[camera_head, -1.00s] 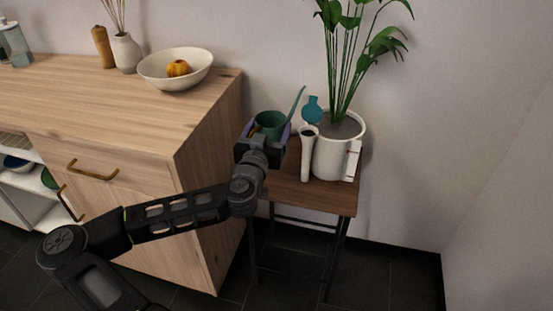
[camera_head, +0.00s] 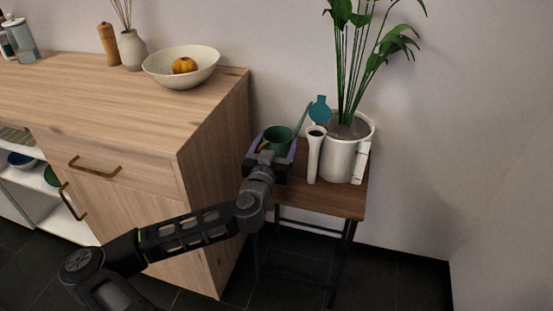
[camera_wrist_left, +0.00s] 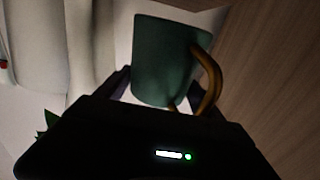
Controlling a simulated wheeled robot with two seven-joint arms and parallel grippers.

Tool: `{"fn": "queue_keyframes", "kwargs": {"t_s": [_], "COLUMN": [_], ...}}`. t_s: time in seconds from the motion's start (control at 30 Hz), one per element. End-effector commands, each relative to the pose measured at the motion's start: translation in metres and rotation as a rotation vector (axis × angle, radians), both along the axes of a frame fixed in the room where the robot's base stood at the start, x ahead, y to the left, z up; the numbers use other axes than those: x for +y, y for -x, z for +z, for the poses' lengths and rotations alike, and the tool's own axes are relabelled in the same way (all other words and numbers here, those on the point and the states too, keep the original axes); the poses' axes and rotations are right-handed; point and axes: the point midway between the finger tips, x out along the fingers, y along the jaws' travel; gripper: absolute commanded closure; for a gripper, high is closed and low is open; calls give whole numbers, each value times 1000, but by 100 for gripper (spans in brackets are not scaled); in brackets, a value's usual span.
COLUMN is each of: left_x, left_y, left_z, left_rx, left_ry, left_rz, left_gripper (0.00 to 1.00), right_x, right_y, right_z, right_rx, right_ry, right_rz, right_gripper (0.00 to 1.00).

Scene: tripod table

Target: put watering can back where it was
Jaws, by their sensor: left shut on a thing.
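The watering can is a green cup-shaped vessel (camera_head: 279,138) with a thin teal spout rising to the right and a yellow handle. In the head view it is at the left end of a small wooden side table (camera_head: 322,200). My left gripper (camera_head: 271,149) is shut on it, with fingers beside its body. In the left wrist view the green can (camera_wrist_left: 168,55) is between the dark fingers, its yellow handle (camera_wrist_left: 212,78) curving at its right. I cannot tell whether its base touches the tabletop. My right gripper is not in view.
The wooden cabinet (camera_head: 215,125) with a bowl (camera_head: 205,75) borders the table's left. The table's front right is bare.

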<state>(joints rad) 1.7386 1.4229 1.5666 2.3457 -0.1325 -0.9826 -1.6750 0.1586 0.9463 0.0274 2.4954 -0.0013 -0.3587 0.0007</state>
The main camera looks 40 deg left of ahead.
Motion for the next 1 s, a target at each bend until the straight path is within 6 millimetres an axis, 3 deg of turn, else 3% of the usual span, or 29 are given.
{"fn": "queue_keyframes", "kwargs": {"t_s": [0.23, 0.53, 0.97, 1.0], "left_x": [0, 0, 0, 0], "left_y": [0, 0, 0, 0], "left_z": [0, -39, -43, -44], "left_rx": [-3, -3, -3, 1], "left_ry": [-1, 2, -4, -2], "left_rz": [0, 0, -1, 0], "left_gripper": [91, 91, 91, 21], "right_x": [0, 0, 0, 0], "right_y": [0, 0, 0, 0], "right_z": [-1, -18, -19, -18], "right_rx": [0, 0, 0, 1], "right_ry": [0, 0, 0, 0], "right_rz": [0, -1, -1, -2], "right_gripper": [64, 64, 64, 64]}}
